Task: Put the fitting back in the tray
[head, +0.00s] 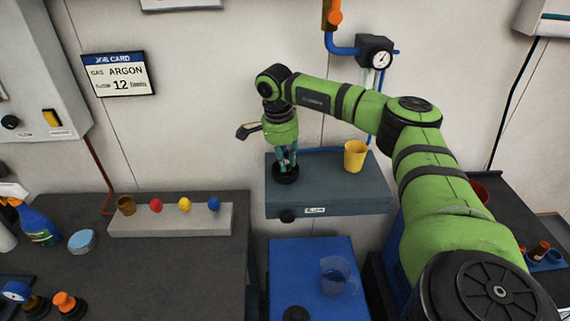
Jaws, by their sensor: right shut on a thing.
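My right gripper (286,163) points down over a dark blue-grey box (335,198) in the middle of the view. Its fingers are shut on a small black round piece (286,176) at the left part of the box top. I cannot tell whether this piece is the fitting, or whether it rests on the box. A grey block (170,223) at the left carries a row of brown, red, yellow and blue pieces. A small blue tray (552,259) at the far right holds red and blue items. Which of these is the task's tray is unclear. My left gripper is not in view.
A yellow cup (355,155) stands on the box, right of the gripper. A clear blue cup (336,277) stands on the blue surface (292,252) below.

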